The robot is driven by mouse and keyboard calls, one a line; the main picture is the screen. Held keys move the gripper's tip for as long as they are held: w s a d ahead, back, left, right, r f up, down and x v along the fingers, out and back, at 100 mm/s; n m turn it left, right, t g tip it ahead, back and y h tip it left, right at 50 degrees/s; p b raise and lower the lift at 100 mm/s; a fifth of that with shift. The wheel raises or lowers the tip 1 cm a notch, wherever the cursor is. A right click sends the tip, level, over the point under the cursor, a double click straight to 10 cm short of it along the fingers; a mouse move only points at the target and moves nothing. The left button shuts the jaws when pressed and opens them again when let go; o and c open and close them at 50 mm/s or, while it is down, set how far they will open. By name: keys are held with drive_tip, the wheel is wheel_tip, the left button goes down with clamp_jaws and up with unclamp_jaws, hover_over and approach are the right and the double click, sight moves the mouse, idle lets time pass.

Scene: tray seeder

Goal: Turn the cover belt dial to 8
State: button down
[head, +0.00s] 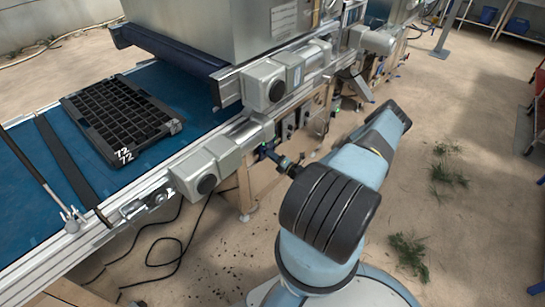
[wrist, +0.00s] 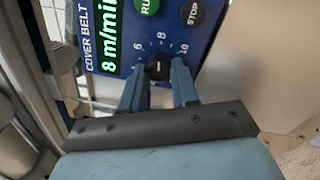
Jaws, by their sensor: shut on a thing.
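The cover belt panel (wrist: 205,33) is blue and shows in the wrist view, with a green readout (wrist: 110,35) of "8 m/min". Its dial (wrist: 158,67) is a small black knob with a short white mark, below a scale on which 6, 8 and 10 can be read. The mark's exact direction is hard to tell. My gripper (wrist: 159,75) is shut on the dial, one blue finger on each side. In the head view my gripper (head: 272,153) is at the machine's side, and the dial cannot be made out there.
A green RUN button (wrist: 147,5) and a black STOP button (wrist: 191,13) sit just above the dial. In the head view a black cell tray (head: 122,117) lies on the blue belt (head: 40,160). The floor at right is mostly open.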

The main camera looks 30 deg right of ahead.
drive_tip(key=shift+d+f, duration=0.1)
drive_tip(key=shift+d, duration=0.1)
idle(0.4)
drive_tip(key=c, duration=1.2)
unclamp_jaws()
drive_tip(key=o, duration=0.4)
drive_tip(key=shift+a, duration=0.1)
drive_tip(key=shift+c, duration=0.2)
drive_tip(key=shift+s, duration=0.1)
drive_tip(key=r+v, duration=0.1)
drive_tip(key=v, duration=1.2)
drive_tip(key=shift+s+f, duration=0.3)
drive_tip(key=shift+f, duration=0.15)
